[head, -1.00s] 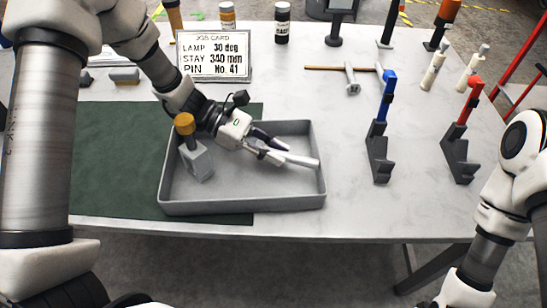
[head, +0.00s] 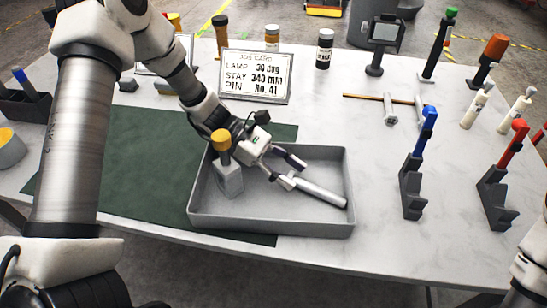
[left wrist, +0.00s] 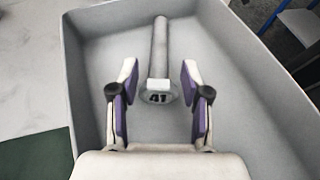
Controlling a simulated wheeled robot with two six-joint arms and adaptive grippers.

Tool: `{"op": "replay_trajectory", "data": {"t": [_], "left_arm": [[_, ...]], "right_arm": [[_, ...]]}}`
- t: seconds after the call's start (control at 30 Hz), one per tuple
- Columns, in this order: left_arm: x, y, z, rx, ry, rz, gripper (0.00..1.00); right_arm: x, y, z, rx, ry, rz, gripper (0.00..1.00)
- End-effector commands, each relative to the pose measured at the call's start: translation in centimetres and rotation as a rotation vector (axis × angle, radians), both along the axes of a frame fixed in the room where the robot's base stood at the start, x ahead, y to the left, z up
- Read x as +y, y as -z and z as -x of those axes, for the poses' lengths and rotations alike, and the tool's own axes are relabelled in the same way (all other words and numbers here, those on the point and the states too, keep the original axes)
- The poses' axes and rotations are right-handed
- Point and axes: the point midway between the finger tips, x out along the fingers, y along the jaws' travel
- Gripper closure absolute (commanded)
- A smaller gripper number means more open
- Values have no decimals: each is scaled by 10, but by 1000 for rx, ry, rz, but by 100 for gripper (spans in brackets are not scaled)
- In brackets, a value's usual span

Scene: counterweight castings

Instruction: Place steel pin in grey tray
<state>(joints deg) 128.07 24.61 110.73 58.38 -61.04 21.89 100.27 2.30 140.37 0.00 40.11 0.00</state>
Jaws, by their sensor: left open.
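The grey tray (head: 271,223) stands on the table, partly over the green mat. The steel pin (head: 322,195) lies in the tray, towards its right side; in the left wrist view the pin (left wrist: 159,52) shows its end face marked 41. My left gripper (head: 294,171) is open inside the tray's walls at the pin's near end. In the left wrist view its purple-padded fingers (left wrist: 159,92) stand apart on either side of the pin's end, with gaps to both. A grey block with a yellow-topped knob (head: 228,178) stands in the tray's left part. My right gripper is out of view.
A card (head: 255,76) reading PIN No. 41 stands behind the tray. A blue-handled tool (head: 416,160) and a red-handled tool (head: 501,180) stand in dark holders to the right. A hammer-like tool (head: 389,110) lies behind them.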

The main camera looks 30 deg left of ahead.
Motion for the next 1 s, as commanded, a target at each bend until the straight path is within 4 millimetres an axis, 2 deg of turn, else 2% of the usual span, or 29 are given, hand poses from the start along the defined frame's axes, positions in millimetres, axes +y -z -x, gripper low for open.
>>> {"op": "replay_trajectory", "data": {"t": [0.1,0.2,0.33,1.0], "left_arm": [[31,-13,-2,-7,-7,3,53],[52,-22,-1,-6,-5,2,53],[68,-28,-1,-3,-2,1,53],[72,-29,-1,0,-1,-1,53]], "right_arm": [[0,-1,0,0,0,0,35],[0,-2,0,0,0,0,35],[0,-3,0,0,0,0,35],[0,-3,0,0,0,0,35]]}}
